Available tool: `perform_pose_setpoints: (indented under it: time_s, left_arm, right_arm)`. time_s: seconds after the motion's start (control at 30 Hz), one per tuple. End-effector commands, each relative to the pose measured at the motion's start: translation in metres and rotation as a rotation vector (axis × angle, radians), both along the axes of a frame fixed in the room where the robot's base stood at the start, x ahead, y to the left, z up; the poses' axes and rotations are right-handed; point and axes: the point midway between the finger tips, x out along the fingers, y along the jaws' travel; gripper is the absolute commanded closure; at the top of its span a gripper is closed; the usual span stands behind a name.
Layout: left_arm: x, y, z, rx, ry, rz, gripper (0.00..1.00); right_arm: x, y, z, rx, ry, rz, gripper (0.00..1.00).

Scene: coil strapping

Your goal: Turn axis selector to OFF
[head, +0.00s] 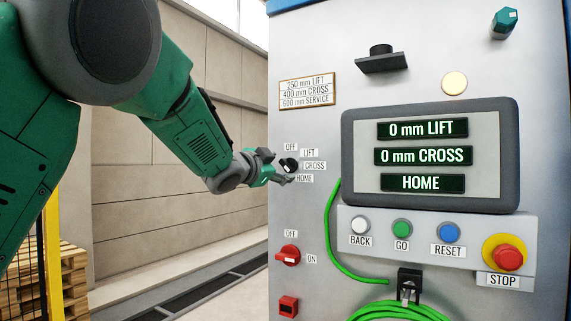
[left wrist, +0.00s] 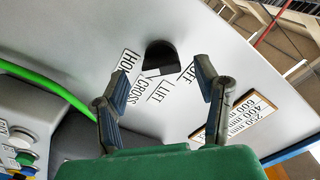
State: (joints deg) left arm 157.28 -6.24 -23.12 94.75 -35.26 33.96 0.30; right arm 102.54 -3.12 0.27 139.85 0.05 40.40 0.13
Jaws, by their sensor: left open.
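The axis selector is a black knob (head: 288,164) on the grey panel, with OFF, LIFT, CROSS and HOME labels around its upper and right side. In the left wrist view the knob (left wrist: 160,55) stands beyond the fingertips, roughly centred between them. I cannot tell for sure which label it points to. My left gripper (head: 277,168) is at the knob in the head view, partly covering its left side. In the left wrist view its two fingers (left wrist: 161,78) are spread wide, with nothing between them. My right gripper is not in view.
A screen (head: 430,204) to the right reads 0 mm LIFT, 0 mm CROSS and HOME. Below it are several buttons and a red STOP button (head: 509,257). A red OFF/ON switch (head: 288,255) sits below the selector. A green cable (head: 331,235) runs down beside the screen.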

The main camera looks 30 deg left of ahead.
Motion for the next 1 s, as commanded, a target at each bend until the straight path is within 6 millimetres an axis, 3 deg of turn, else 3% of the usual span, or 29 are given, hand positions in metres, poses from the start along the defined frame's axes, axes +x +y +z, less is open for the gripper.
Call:
perform_pose_setpoints:
  time_s: [0.2, 0.57, 0.73, 1.0]
  left_arm:
    - [0.026, 0.001, 0.001, -0.001, -0.001, 0.000, 0.43]
    - [0.032, 0.001, 0.000, -0.001, -0.001, 0.001, 0.43]
    - [0.032, 0.001, 0.000, -0.001, -0.001, 0.001, 0.93]
    - [0.032, 0.001, 0.000, -0.013, 0.000, 0.000, 0.92]
  right_arm:
    - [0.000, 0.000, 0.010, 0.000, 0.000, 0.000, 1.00]
    - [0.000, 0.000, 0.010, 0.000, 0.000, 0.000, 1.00]
    - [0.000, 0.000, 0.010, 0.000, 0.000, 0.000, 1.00]
    - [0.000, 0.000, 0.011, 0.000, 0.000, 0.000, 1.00]
